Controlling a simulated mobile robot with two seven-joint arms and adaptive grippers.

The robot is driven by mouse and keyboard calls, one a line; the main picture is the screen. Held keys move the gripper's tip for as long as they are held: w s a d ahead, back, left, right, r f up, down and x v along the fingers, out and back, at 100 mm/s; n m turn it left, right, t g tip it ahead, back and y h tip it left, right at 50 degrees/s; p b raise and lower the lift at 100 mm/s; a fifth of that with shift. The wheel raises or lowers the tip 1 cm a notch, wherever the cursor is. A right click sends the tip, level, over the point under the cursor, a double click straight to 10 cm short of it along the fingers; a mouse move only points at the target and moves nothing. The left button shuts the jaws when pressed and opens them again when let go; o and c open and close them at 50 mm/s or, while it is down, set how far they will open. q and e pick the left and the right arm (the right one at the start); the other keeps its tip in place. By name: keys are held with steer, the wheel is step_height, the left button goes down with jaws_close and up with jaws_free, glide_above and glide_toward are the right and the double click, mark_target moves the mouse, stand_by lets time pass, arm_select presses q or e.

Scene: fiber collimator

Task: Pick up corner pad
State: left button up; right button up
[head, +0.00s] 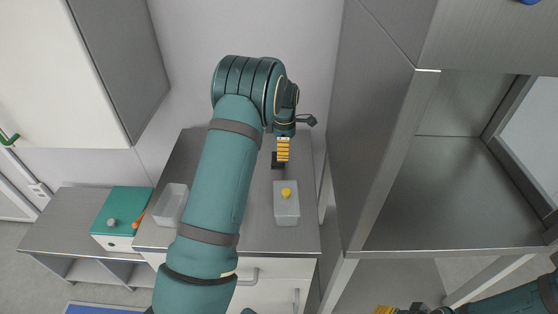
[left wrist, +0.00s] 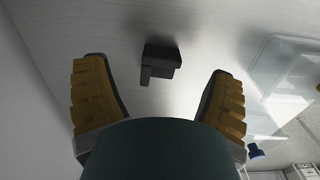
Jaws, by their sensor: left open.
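The corner pad (left wrist: 162,58) is a small black L-shaped block on the grey countertop. In the head view the dark pad (head: 276,160) shows partly behind the left gripper's yellow fingers. My left gripper (head: 283,150) points down over it at the back of the counter. In the left wrist view its two yellow fingers are spread wide, with the pad between and beyond their tips and no contact visible. My right gripper (head: 384,309) shows only as a yellow bit at the bottom edge; its jaws are cut off.
A translucent box (head: 287,212) with a yellow knob stands just in front of the pad. A clear open tray (head: 168,204) stands left of my left arm, and a teal-topped box (head: 118,214) farther left. A tall metal cabinet (head: 385,150) rises close on the right.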

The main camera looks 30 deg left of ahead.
arm_select(q)
steer(key=f, duration=0.5)
steer(key=shift+s+a+b, duration=0.1)
steer(key=shift+s+b, duration=0.1)
steer(key=shift+b, duration=0.2)
steer(key=c, duration=0.9)
steer(key=shift+r, duration=0.1)
